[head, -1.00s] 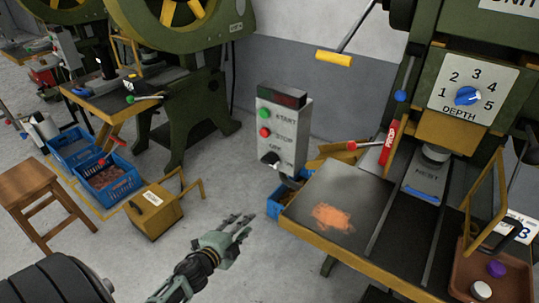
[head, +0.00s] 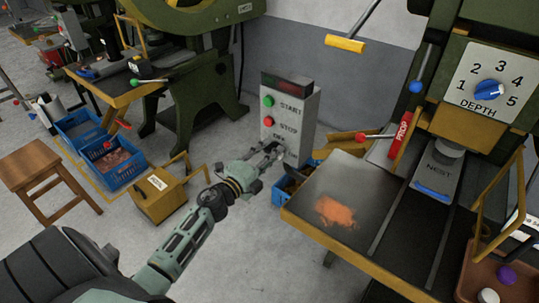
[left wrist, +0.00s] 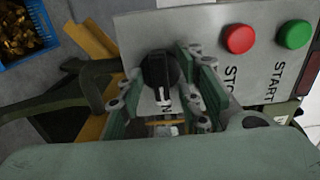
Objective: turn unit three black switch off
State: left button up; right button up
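The grey control box (head: 290,118) stands left of the right-hand press table, with a green START button (head: 269,101), a red STOP button (head: 268,121) and a dark display on top. In the left wrist view its black rotary switch (left wrist: 160,76) shows a white mark pointing down the picture, beside a partly hidden label ending in N. My left gripper (head: 272,155) is at the box's lower front and hides the switch in the head view. In the wrist view its open fingers (left wrist: 157,88) straddle the switch; the right one is very close, contact unclear. My right gripper is not in view.
The press table (head: 330,180) with an orange patch stands right of the box. A blue bin (left wrist: 25,35) of brass-coloured pieces lies beside the box. A yellow box (head: 160,200), a wooden stool (head: 33,165) and blue crates (head: 120,172) are on the left floor.

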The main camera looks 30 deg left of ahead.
pick_arm(q)
jog(key=shift+c, duration=1.4)
grip_shut()
jog(key=shift+n, duration=0.3)
jog(key=n+p, duration=0.7)
jog(key=n, duration=1)
jog(key=shift+f+p, duration=0.1)
jog(key=shift+p, duration=0.3)
jog(key=shift+n, duration=0.3)
